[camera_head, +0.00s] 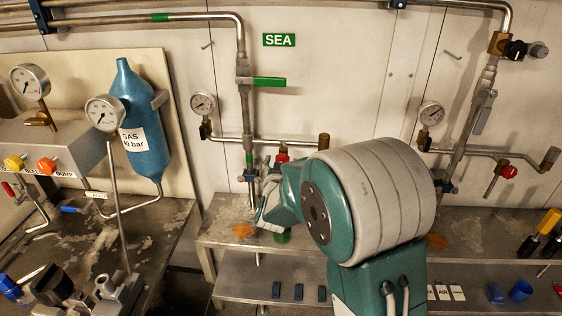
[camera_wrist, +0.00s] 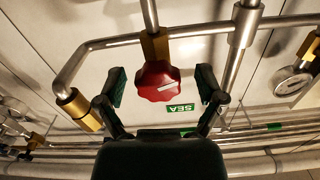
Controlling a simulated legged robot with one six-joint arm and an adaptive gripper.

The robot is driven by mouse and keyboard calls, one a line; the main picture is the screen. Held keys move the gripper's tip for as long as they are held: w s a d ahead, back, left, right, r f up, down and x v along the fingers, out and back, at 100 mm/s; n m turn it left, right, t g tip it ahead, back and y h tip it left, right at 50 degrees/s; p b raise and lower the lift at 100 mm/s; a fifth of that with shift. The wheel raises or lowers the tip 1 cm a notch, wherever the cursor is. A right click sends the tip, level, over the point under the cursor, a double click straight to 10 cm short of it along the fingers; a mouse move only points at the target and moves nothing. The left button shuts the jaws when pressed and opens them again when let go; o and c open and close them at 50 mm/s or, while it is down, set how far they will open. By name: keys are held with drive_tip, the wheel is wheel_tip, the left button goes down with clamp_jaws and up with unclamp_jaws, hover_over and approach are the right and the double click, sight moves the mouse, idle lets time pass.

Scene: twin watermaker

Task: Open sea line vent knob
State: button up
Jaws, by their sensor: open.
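The sea line vent knob, a red lobed knob with a white mark, is in the middle of the wrist view (camera_wrist: 158,82). It sits on a brass valve body (camera_wrist: 154,46). My gripper (camera_wrist: 160,84) is open, with one dark green-padded finger on each side of the knob and a visible gap to both. I cannot tell how far the fingertips reach along the knob's depth. In the head view only a small part of the red knob (camera_head: 283,151) shows above my wrist, and my arm hides the fingers. The green SEA label (camera_head: 279,40) appears inverted in the wrist view (camera_wrist: 181,107).
A pipe with a green-handled valve (camera_head: 268,82) stands beside the knob. A pressure gauge (camera_head: 203,104) is at left and a brass end fitting (camera_head: 323,142) at right. Another red knob (camera_head: 509,172) is on the right-hand line. A metal bench (camera_head: 225,225) lies below.

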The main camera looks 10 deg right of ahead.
drive_tip(key=v, duration=1.1)
drive_tip(key=shift+s, duration=0.3)
drive_tip(key=shift+a, duration=0.15)
drive_tip(key=s+d+r+n+g+y, duration=0.1)
drive_tip(key=s+g, duration=0.4)
drive_tip(key=s, duration=0.7)
drive_tip(key=s+d+r+n+g+y, duration=0.2)
drive_tip(key=s+g, duration=0.4)
drive_tip(key=s, duration=0.7)
drive_tip(key=d+n+y, duration=0.1)
drive_tip(key=y, duration=0.1)
drive_tip(key=shift+s+r+n+g+y, duration=0.25)
drive_tip(key=shift+s+n+g+y, duration=0.05)
